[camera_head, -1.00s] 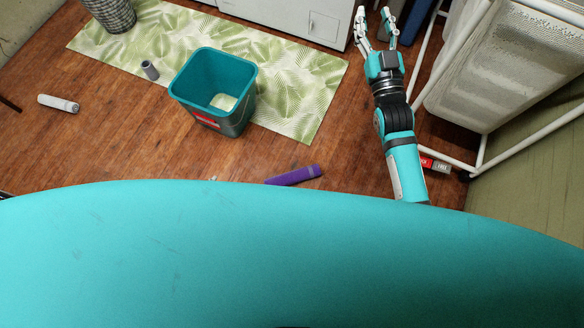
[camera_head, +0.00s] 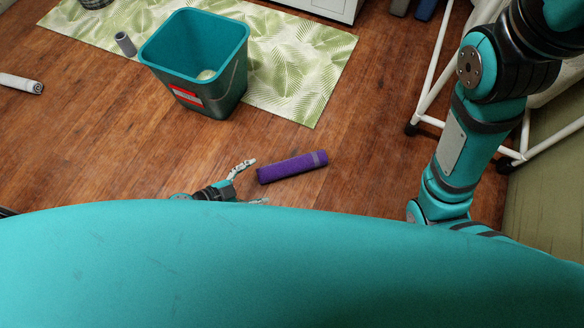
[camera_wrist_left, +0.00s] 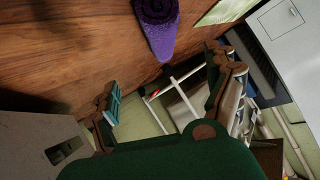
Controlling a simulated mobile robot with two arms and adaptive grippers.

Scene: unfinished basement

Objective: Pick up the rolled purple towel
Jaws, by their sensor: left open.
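The rolled purple towel (camera_head: 292,167) lies on the wooden floor just ahead of my teal body in the head view, with a greyish band near its right end. My left gripper (camera_head: 257,180) is open and empty at the towel's left end, its fingers pointing toward it. The gripper's lower finger is partly hidden by my body's edge. In the left wrist view the towel (camera_wrist_left: 158,28) shows end-on at the top, beyond the open fingers of the left gripper (camera_wrist_left: 163,78). My right arm is in the head view at right, but its gripper is not visible.
A teal bin (camera_head: 194,98) stands partly on a leaf-patterned mat (camera_head: 310,65). A small grey roll (camera_head: 125,44) is on the mat, and a white roll (camera_head: 20,83) is at far left. A white rack (camera_head: 433,85) stands at right. Floor around the towel is clear.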

